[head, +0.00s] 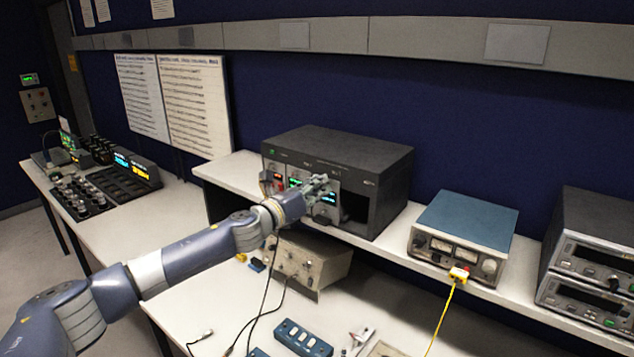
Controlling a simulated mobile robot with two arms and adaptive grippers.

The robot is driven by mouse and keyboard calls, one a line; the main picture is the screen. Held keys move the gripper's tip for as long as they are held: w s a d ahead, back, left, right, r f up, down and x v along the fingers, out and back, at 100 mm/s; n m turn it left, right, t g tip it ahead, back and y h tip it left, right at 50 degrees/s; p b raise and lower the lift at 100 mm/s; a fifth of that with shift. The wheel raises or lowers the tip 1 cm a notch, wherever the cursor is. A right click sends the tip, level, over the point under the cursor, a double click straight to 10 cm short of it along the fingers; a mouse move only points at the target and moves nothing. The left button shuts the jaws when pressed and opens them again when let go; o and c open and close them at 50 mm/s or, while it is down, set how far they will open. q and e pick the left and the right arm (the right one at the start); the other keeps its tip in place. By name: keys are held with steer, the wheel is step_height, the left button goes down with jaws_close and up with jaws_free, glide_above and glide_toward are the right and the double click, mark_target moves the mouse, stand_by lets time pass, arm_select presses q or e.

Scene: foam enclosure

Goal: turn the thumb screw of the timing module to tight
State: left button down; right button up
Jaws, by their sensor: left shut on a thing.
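A dark rack case (385,175) stands on the raised shelf, with several lit modules in its front. The module at my gripper (322,184) has a cyan display (328,198) and appears to be the timing module; its label is too small to read. My left arm reaches in from the left, and the left gripper is shut at the upper part of this module's front, on what appears to be its thumb screw. The fingers hide the screw, so its turn cannot be seen. My right gripper is not in view.
An open dark bay (357,207) lies right of the module. A blue-topped meter unit (463,232) with a yellow cable stands farther right on the shelf. A beige box (312,262) sits below the shelf, with black cables and a blue block (303,338) nearby.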

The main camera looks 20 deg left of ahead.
arm_select(q)
steer(key=m, duration=0.9)
steer(key=shift+a+f+m+p, duration=0.1)
steer(key=shift+f+m+p, duration=0.05)
steer(key=shift+m+p, duration=0.25)
stand_by(0.4)
steer(key=c, duration=1.6)
jaws_free()
steer(key=shift+w, duration=0.1)
steer(key=shift+o, duration=0.2)
steer(key=v, duration=1.2)
